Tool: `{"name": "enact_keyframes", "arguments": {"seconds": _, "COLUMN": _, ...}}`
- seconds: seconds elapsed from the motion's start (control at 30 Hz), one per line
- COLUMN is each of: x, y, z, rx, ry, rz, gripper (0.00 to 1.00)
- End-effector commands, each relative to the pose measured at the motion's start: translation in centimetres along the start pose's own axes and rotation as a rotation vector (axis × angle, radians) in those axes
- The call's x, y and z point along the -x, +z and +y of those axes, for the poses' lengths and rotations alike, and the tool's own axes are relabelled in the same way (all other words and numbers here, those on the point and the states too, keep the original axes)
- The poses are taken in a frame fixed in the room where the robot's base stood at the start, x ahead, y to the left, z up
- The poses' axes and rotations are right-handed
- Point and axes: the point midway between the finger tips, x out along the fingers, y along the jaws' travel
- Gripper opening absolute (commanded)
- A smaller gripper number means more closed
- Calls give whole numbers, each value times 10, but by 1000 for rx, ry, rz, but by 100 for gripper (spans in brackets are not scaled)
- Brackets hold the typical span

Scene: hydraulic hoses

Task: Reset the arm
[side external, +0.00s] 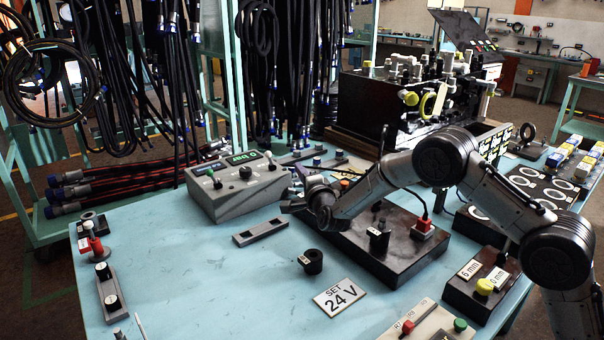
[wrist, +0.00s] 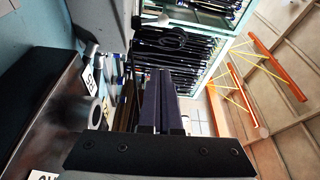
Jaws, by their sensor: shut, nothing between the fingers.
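My gripper (side external: 290,206) hangs above the blue table (side external: 215,281), beside the right end of the grey control box. My arm reaches in from the right over the black base block. In the wrist view, the two dark fingers of my gripper (wrist: 162,75) lie together with nothing between them. The wrist view is turned sideways, with racks of hoses (wrist: 175,55) beyond the fingertips.
The grey control box (side external: 232,192), black base block (side external: 340,245), black ring (side external: 312,262) and "SET 24 V" card (side external: 340,297) sit around my gripper. A dark machine unit (side external: 365,105) stands behind. The table's front middle is mostly clear.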

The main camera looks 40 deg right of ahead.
Motion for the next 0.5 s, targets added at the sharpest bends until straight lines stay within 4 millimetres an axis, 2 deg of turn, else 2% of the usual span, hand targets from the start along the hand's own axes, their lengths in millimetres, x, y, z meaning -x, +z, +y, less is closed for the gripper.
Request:
{"name": "enact_keyframes", "arguments": {"seconds": 0.2, "x": 12, "y": 0, "z": 0, "rx": -1, "ry": 0, "rz": 1, "gripper": 0}}
{"name": "enact_keyframes", "arguments": {"seconds": 0.5, "x": 13, "y": -1, "z": 0, "rx": -1, "ry": 0, "rz": 2, "gripper": 0}}
